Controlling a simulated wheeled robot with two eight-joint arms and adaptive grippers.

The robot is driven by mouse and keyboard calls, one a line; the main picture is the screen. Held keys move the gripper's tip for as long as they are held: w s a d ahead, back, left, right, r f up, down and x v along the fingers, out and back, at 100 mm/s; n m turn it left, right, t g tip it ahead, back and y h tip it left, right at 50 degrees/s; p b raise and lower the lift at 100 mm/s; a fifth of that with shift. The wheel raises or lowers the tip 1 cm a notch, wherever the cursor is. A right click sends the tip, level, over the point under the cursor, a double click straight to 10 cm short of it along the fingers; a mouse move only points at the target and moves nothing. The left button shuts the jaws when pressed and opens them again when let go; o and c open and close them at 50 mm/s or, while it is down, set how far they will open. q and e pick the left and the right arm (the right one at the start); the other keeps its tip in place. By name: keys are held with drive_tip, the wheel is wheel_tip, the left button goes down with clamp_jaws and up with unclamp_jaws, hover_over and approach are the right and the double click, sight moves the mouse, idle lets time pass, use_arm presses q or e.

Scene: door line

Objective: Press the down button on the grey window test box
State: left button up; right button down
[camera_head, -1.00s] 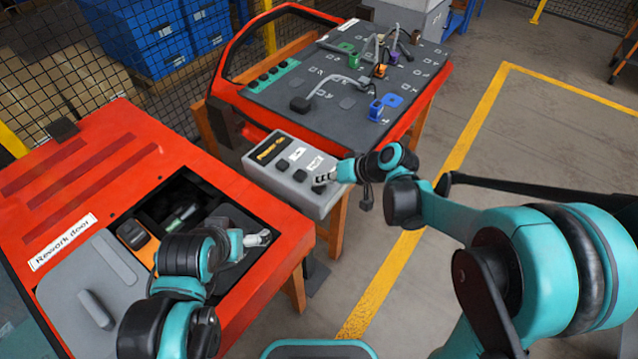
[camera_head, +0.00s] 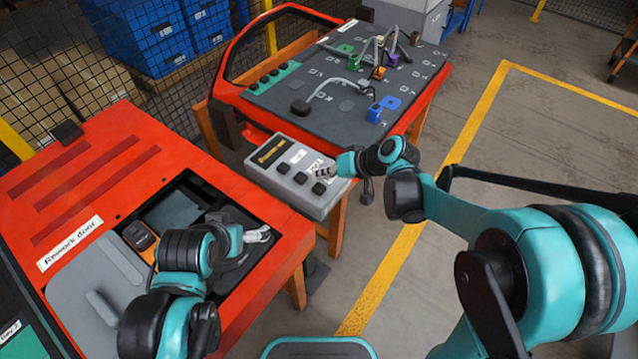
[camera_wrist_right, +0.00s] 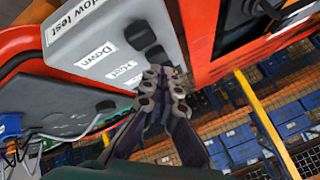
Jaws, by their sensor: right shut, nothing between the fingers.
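The grey window test box (camera_head: 316,206) sits at the near edge of the red door with the dark board. The wrist view shows the "Down" label (camera_wrist_right: 95,53) on the box, with black buttons near the labels. My right gripper (camera_head: 322,172) is shut and empty, its fingertips over the label side of the box, close to the right-end button (camera_head: 318,188). That button is visible; contact cannot be told. My left gripper (camera_head: 260,235) hangs over the rework door's opening; its jaw state is unclear.
The red rework door (camera_head: 100,165) lies at left, with an opening holding an orange-and-black device (camera_head: 140,236). The dark board (camera_head: 345,110) carries cables and coloured connectors. Blue bins (camera_head: 150,40) stand behind mesh. The floor at right is open.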

sight(322, 188)
drive_tip(key=shift+r+p, duration=0.95)
drive_tip(key=shift+r, duration=0.6)
drive_tip(key=shift+f, duration=0.1)
